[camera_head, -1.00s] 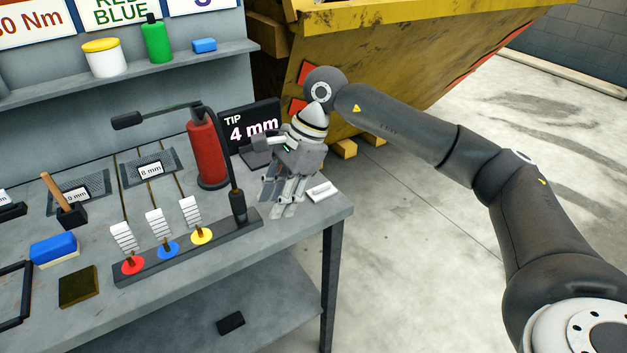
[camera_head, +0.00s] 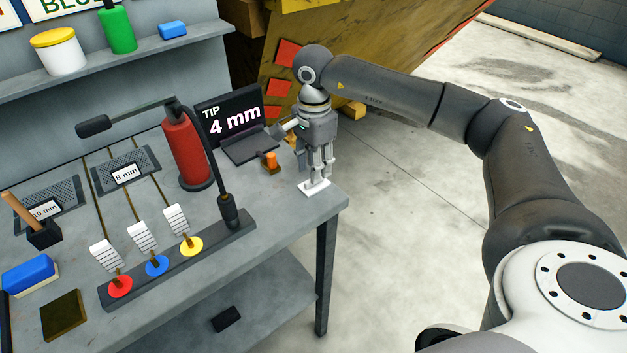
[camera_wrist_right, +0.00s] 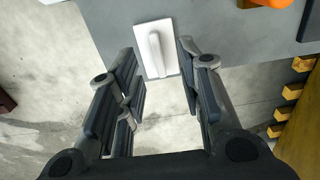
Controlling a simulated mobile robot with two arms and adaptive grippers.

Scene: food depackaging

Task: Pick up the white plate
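The white plate (camera_head: 313,188) is a small flat rectangle with a raised bar on top. It lies on the bench near its right front corner. In the right wrist view the white plate (camera_wrist_right: 156,50) sits between the spread fingertips, overlapping the bench edge. My right gripper (camera_head: 317,178) points down just above the plate; its fingers are open in the right wrist view (camera_wrist_right: 161,62). I cannot tell from these views whether the fingers touch it. My left gripper is not in view.
An orange object (camera_head: 271,163) stands left of the plate, with a screen reading "TIP 4 mm" (camera_head: 236,116) behind it. A red cylinder (camera_head: 187,150) and a dark lamp (camera_head: 228,208) stand further left. The bench edge (camera_head: 335,206) is close on the right.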

